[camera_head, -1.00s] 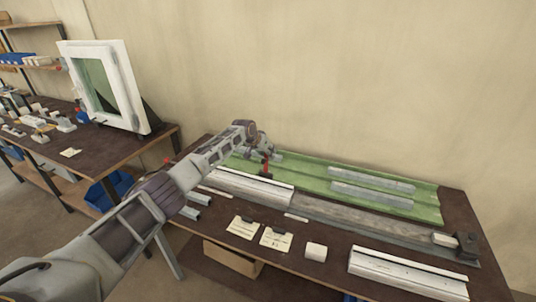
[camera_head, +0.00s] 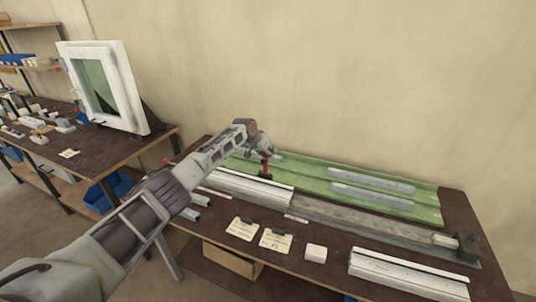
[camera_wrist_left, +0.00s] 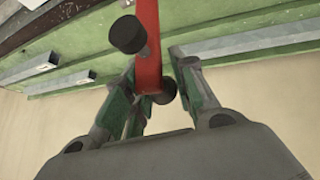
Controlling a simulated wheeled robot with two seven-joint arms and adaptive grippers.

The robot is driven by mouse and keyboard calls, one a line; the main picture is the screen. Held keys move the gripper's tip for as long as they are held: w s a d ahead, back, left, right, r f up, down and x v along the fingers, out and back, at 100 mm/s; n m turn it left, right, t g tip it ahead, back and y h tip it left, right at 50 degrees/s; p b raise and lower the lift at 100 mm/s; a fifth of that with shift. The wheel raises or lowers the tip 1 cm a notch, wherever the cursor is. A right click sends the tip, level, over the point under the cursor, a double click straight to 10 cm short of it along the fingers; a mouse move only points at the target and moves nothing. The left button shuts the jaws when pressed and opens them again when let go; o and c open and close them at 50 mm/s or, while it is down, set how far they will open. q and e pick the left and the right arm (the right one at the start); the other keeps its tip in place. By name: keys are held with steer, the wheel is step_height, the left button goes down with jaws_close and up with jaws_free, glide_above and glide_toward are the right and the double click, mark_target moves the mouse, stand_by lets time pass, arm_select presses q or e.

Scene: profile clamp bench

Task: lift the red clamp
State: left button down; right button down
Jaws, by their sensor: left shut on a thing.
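The red clamp (camera_head: 265,165) is a small upright red bar with dark ends, above the white profile at the back of the bench. In the left wrist view the clamp (camera_wrist_left: 148,50) is a red bar with black round knobs. My left gripper (camera_head: 264,151) has come down over it from the left. In the left wrist view the left gripper's fingers (camera_wrist_left: 155,85) are closed around the red bar near its knob. The clamp's lower end is small in the head view; I cannot tell whether it touches the profile. My right gripper is not in view.
A window frame (camera_head: 122,85) stands on the left table.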

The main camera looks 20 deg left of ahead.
arm_select(q)
steer(key=shift+w+r, duration=0.2)
steer(key=shift+r, duration=0.25)
steer(key=c, duration=1.4)
jaws_free()
steer(key=shift+o, duration=0.7)
steer(key=shift+s+f, duration=0.15)
steer(key=shift+f, duration=0.05)
steer(key=shift+f, duration=0.1)
steer(key=shift+s, duration=0.1)
steer(key=v, duration=1.2)
